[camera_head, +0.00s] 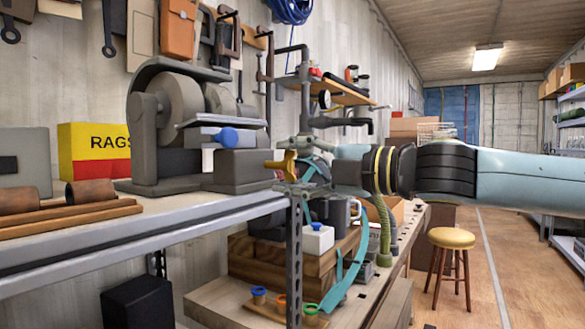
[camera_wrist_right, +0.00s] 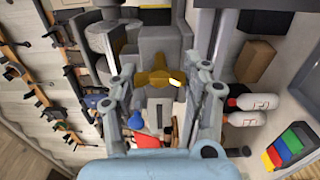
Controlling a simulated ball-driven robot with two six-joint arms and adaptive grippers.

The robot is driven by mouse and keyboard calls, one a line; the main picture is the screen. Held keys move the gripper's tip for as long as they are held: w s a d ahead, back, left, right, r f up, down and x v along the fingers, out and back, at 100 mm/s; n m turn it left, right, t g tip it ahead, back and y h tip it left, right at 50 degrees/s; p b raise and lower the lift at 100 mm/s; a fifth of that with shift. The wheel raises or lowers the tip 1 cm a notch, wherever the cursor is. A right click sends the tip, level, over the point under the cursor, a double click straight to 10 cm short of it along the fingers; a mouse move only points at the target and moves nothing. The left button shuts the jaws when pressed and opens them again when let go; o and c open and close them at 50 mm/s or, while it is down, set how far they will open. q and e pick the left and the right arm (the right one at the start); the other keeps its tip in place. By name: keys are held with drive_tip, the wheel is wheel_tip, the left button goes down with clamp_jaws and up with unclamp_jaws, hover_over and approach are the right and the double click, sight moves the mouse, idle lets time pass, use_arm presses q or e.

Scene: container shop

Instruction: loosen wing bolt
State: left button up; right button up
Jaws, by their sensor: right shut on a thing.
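The brass-yellow wing bolt (camera_head: 282,164) sticks out from the right side of the grey machine (camera_head: 170,110), at the level of its base. In the right wrist view the wing bolt (camera_wrist_right: 154,78) lies across the space between the fingers. My right gripper (camera_head: 303,168) reaches in from the right and is shut on the wing bolt. Its two fingers (camera_wrist_right: 165,80) stand on either side of the wings. The exact finger contact is hard to see. My left gripper is not in view.
The machine stands on a metal bench (camera_head: 150,228) beside a yellow and red rags box (camera_head: 92,150). A yellow stool (camera_head: 452,239) stands on the open floor at right.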

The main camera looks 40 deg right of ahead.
drive_tip(key=shift+f, duration=0.1)
drive_tip(key=o, duration=1.2)
